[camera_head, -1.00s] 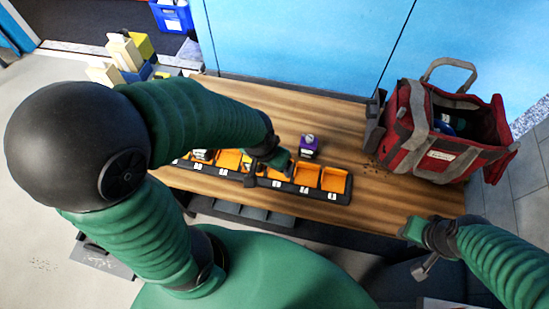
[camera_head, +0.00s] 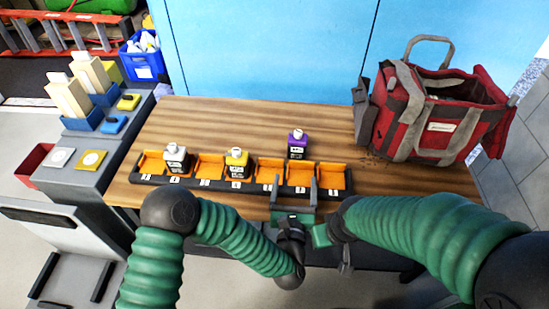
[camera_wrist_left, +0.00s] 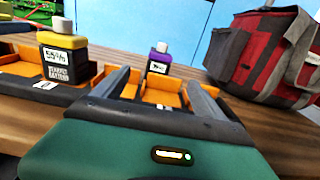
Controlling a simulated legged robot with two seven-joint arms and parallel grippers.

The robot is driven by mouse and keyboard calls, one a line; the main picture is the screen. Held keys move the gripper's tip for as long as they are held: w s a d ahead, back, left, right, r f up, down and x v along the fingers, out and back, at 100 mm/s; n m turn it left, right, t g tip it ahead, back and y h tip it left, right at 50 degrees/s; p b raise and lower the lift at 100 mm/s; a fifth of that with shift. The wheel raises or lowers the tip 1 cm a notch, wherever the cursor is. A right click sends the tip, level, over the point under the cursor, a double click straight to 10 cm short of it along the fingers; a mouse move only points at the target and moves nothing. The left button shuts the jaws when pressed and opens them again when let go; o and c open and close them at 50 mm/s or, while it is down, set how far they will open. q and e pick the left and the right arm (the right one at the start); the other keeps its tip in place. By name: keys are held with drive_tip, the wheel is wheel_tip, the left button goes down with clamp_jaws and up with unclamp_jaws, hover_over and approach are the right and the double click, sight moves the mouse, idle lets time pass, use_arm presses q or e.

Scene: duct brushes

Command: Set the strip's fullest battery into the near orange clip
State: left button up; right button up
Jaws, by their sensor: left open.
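A dark strip of orange bays (camera_head: 332,177) lies along the table's front part. A white-topped battery (camera_head: 176,158) and a yellow-topped battery (camera_head: 237,163) stand in its bays. The yellow-topped one, also in the left wrist view (camera_wrist_left: 66,62), has a label that seems to read 55%. A purple-topped battery (camera_head: 297,145) stands upright behind the strip; its label is unreadable. My left gripper (camera_head: 294,194) is open and empty at the strip's front edge. In the left wrist view its fingers (camera_wrist_left: 161,92) point towards empty bays. My right gripper (camera_head: 321,236) is beside it, its jaws unclear.
A red and grey bag (camera_head: 440,125) stands at the table's right end. A grey side bench (camera_head: 70,140) at left holds blue, yellow and cream items. A blue bin (camera_head: 145,62) is behind it. The wooden table (camera_head: 410,182) is bare right of the strip.

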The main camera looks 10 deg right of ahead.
sight(298, 145)
use_arm(q)
drive_tip(key=b+x, duration=0.4)
drive_tip(key=x, duration=1.2)
drive_tip(key=shift+w+d, duration=0.1)
drive_tip(key=shift+d, duration=0.05)
drive_tip(key=shift+c, duration=0.4)
clamp_jaws()
